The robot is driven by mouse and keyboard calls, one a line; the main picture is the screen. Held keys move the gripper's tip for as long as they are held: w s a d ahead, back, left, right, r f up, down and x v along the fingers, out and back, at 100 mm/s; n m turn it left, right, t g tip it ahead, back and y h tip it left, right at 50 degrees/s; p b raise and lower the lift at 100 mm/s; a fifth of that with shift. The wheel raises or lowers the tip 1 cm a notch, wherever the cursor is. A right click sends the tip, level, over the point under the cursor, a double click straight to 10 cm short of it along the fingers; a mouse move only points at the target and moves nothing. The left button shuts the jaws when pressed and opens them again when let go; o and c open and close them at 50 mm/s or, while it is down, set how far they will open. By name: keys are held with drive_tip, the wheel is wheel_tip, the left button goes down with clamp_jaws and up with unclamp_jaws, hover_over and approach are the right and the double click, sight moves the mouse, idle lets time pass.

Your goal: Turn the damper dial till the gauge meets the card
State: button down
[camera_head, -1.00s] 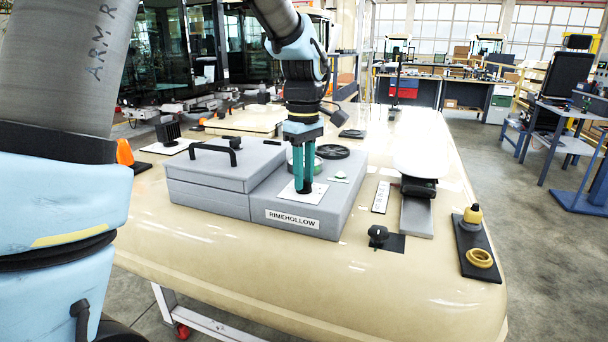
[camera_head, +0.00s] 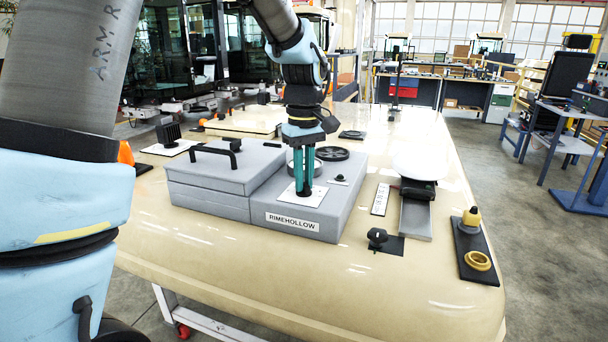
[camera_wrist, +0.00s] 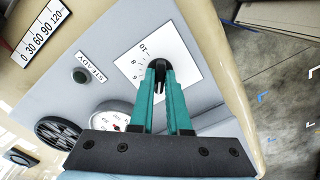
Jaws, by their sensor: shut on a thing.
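My gripper (camera_head: 304,190) points down at the grey box and is shut on the damper dial, which the fingers mostly hide. The dial's white plate (camera_head: 318,197) carries printed numbers, and 10, 8 and 6 can be made out on the plate in the wrist view (camera_wrist: 184,62). The round white gauge (camera_wrist: 106,122) has a red mark or needle, partly cut off by my gripper; its exact reading cannot be told. A lamp (camera_wrist: 80,75) labelled STEADY looks dark. A white strip card (camera_wrist: 42,30) reads 0, 30, 60, 90, 120.
The grey box (camera_head: 290,228) bears a RIMEHOLLOW label and a black round vent (camera_head: 332,153). A lidded grey case (camera_head: 215,180) with a black handle stands at its left.

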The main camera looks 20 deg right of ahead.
drive_tip(key=shift+m, duration=0.8)
drive_tip(key=c, duration=0.9)
unclamp_jaws()
wheel_tip(320, 180, up, 11)
drive_tip(key=shift+f+b, duration=0.1)
drive_tip(key=shift+b, duration=0.75)
